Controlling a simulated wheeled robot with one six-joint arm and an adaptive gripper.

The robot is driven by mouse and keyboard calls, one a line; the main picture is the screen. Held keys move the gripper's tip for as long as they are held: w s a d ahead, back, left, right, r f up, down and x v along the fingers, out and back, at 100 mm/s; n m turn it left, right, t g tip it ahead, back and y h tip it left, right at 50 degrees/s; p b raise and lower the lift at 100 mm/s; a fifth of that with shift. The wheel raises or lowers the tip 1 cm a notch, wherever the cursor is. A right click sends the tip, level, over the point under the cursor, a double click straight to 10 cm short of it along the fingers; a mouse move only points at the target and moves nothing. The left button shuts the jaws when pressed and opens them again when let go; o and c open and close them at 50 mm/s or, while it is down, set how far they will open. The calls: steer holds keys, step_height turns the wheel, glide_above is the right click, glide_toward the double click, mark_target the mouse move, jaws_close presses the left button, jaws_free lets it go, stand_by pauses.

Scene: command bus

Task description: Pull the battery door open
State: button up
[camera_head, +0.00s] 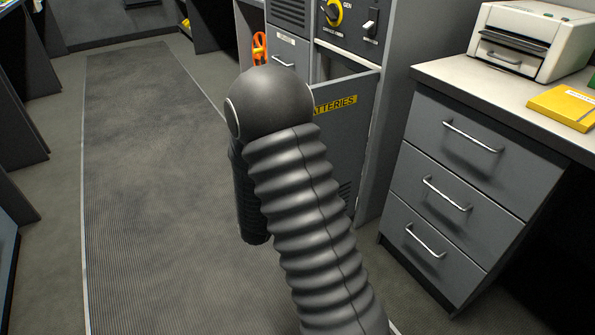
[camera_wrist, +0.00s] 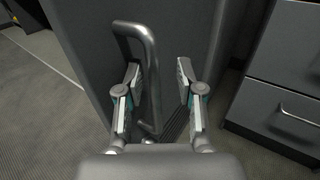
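The battery door (camera_head: 352,150) is a dark grey panel with a yellow "BATTERIES" label, partly hidden behind my arm in the head view. Its top edge slants away from the cabinet front with a dark gap above, so it stands partly open, its right side at the cabinet. In the wrist view the door (camera_wrist: 185,35) fills the middle. Its grey bar handle (camera_wrist: 150,75) runs roughly upright between the fingers of my gripper (camera_wrist: 158,70), closer to the left finger. The fingers are apart. Whether the left finger touches the handle is unclear. My gripper is hidden in the head view.
A drawer unit (camera_head: 470,185) with metal handles stands right of the cabinet, bearing a printer (camera_head: 530,42) and a yellow folder (camera_head: 565,107). A control panel with a yellow knob (camera_head: 333,13) sits above the door. The ribbed floor mat (camera_head: 140,180) at left is clear.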

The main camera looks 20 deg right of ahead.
steer(key=shift+a, duration=0.1)
steer(key=v, duration=1.1)
steer(key=shift+s+a, duration=0.25)
steer(key=shift+s, duration=0.1)
